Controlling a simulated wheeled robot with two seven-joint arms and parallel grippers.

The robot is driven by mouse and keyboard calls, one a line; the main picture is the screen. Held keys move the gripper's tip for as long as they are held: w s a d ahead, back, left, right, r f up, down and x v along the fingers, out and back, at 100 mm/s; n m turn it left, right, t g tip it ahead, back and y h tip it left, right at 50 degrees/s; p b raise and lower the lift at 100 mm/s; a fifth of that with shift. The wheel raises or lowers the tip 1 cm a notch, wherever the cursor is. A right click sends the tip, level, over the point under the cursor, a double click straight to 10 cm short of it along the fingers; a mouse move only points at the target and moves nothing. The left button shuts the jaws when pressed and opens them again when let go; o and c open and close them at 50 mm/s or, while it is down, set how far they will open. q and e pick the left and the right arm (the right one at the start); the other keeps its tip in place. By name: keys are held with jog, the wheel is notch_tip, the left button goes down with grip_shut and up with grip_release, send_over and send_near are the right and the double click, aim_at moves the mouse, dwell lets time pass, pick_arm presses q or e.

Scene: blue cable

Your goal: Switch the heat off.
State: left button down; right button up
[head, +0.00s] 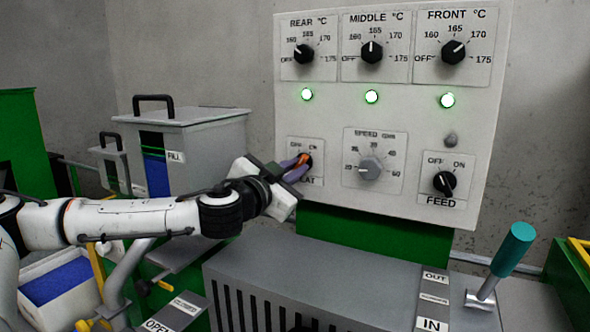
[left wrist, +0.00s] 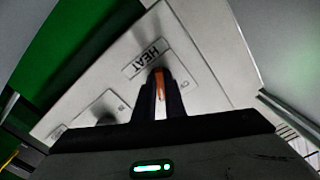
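The heat knob (head: 306,160) sits on the white control panel (head: 400,115), under a plate marked OFF and ON. It has an orange part, which also shows in the left wrist view (left wrist: 159,78) below the HEAT label (left wrist: 147,58). My right gripper is in neither view.
Three lit green lamps (head: 372,97) sit under the temperature dials. The speed knob (head: 370,169) and feed knob (head: 444,183) are to the right. A grey ribbed machine housing (head: 300,285) lies below, with a teal-handled lever (head: 512,250) at right. A grey bin (head: 210,140) stands at left.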

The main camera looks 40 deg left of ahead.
pick_arm(q)
jog(key=shift+f, duration=0.1)
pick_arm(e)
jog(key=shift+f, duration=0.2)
pick_arm(q)
jog(key=shift+w+d+n+b, duration=0.1)
jog(key=shift+n+b, duration=2.3)
jog(key=shift+n, duration=0.6)
jog(key=shift+d+n+b, duration=0.1)
jog(key=shift+n+b, duration=2.25)
jog(key=shift+n, duration=0.65)
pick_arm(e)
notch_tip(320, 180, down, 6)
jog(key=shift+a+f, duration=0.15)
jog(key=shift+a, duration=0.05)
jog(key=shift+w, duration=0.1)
pick_arm(q)
jog(key=c, duration=1.8)
grip_release()
